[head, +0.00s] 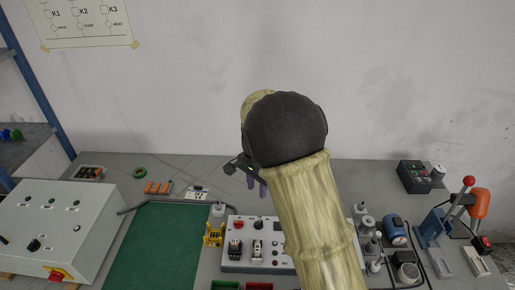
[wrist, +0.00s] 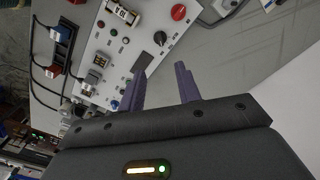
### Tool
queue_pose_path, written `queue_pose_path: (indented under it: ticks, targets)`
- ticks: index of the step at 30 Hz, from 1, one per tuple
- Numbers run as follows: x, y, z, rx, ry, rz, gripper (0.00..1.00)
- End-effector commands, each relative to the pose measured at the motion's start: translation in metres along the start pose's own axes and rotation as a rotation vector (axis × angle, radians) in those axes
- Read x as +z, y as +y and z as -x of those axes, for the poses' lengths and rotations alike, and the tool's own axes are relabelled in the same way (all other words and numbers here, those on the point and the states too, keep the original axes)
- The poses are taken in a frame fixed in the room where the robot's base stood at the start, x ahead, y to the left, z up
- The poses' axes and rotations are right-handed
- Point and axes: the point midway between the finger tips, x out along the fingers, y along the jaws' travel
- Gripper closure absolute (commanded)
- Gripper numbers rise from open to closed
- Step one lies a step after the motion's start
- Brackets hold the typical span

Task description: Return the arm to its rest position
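My arm rises from the bottom of the head view in a pale yellow sleeve with a dark rounded wrist joint. My gripper (head: 257,186) hangs behind it above the back of the bench, partly hidden by the arm. In the wrist view, the two purple fingers of my gripper (wrist: 163,70) stand apart with nothing between them. Past them lie the white control panel (wrist: 110,50) and bare grey bench top. The panel (head: 236,256) also shows in the head view, partly covered by my arm.
A white control box (head: 45,225) stands left, beside a green mat (head: 150,245). A yellow part (head: 213,236) stands near the panel. A blue motor (head: 396,230), a dark button box (head: 414,176) and a red-knobbed lever press (head: 458,205) stand right. The wall lies behind the bench (head: 330,185).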

Motion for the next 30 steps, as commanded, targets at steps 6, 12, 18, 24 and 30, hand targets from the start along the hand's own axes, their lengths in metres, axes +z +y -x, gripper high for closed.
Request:
queue_pose_path:
  ticks: [6,12,18,24,30]
  targets:
    - [-0.004,0.011,0.003,-0.009,0.001,0.018,0.66]
    - [-0.015,0.07,0.015,-0.05,0.017,0.151,0.66]
    - [-0.009,0.147,0.027,-0.091,0.08,0.379,0.66]
    - [0.013,0.214,0.031,-0.099,0.173,0.616,0.66]
    - [0.027,0.242,0.029,-0.086,0.221,0.741,0.66]
